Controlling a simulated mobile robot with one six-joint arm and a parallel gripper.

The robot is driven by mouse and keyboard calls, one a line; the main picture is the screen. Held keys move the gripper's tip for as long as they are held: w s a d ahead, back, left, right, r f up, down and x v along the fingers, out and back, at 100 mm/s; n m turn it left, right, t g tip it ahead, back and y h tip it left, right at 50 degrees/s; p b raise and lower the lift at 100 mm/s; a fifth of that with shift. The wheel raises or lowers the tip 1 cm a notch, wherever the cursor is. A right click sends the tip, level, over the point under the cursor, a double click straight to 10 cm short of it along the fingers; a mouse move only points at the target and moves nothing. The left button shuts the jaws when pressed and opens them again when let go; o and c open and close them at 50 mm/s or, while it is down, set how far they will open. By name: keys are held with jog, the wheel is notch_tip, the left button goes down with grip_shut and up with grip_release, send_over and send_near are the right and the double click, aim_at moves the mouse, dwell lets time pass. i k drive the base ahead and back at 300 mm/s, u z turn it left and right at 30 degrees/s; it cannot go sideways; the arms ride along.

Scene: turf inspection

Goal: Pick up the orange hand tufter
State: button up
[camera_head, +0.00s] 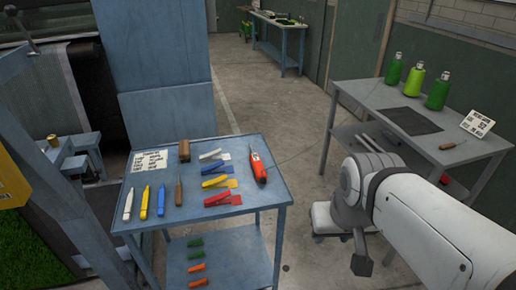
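The orange hand tufter (259,168), red-orange with a dark and pale part on its body, lies near the right back edge of the blue-grey table (257,199). A thin dark line runs from near it toward the back right. Nothing touches it from my arm. My white arm comes in from the lower right, with its bent joint right of the table. A small grey part (361,264) hangs below the joint and may belong to my gripper. Its fingers cannot be made out.
Beside the tufter lie blue, yellow and red clip-like tools (219,182), markers (145,202), an awl (179,192), a brown block (184,151) and a printed card (151,160). A right-hand table (463,152) holds green bottles (413,82). Open floor (270,110) lies behind.

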aim_at(256, 163)
jog(key=u, duration=0.05)
jog(key=i, duration=1)
jog(key=z, duration=0.05)
